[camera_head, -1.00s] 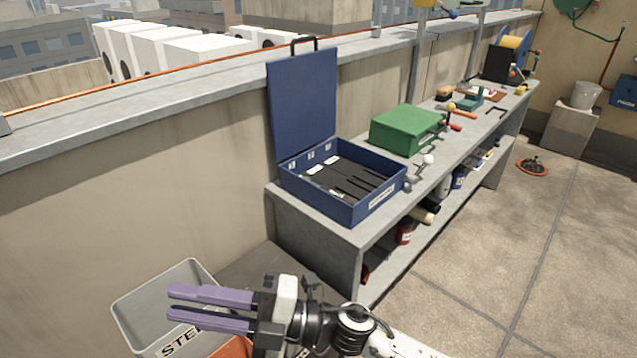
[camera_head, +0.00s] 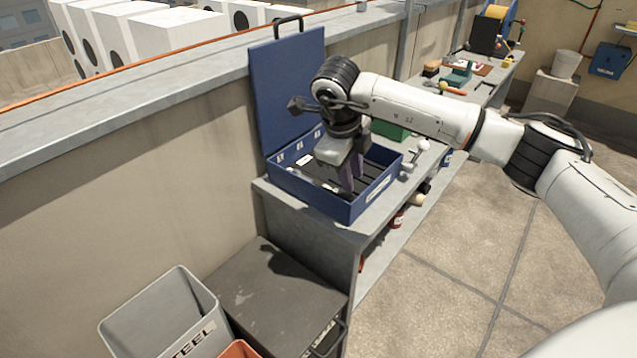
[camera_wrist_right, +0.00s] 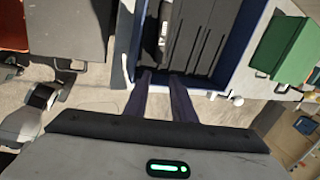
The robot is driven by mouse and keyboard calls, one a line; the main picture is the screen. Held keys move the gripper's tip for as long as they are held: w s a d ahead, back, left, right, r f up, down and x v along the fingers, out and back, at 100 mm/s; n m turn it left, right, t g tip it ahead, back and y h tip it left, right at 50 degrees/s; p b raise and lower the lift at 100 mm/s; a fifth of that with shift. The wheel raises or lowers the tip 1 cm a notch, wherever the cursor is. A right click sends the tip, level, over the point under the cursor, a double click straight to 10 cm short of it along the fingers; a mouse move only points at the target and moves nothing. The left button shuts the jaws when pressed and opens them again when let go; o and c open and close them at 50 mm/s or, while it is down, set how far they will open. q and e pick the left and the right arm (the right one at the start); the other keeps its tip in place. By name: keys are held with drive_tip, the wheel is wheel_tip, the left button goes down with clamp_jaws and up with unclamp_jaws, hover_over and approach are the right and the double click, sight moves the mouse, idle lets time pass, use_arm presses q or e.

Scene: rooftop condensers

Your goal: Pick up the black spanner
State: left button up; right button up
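The open blue case (camera_head: 330,204) sits on the near end of the grey bench, its lid (camera_head: 290,80) upright. Its black slotted insert (camera_wrist_right: 205,35) fills much of the right wrist view and holds long dark shapes. I cannot tell which of them is the black spanner. My right gripper (camera_head: 352,188) points down at the case, near its front side, and hides part of the inside. In the right wrist view its two purple fingers (camera_wrist_right: 161,76) are apart with nothing seen between them, at the case's near edge. My left gripper is out of view.
A green box (camera_head: 390,130) stands behind my right arm on the bench and also shows in the wrist view (camera_wrist_right: 288,48). A grey bin marked STEEL (camera_head: 150,310) stands beside a dark low cabinet (camera_head: 280,290). The floor right of the bench is clear.

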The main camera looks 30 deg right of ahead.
sight(350, 196)
drive_tip(key=x, duration=0.5)
drive_tip(key=w+p+x, duration=0.1)
drive_tip(key=x, duration=0.1)
drive_tip(key=shift+a+f, duration=0.3)
clamp_jaws()
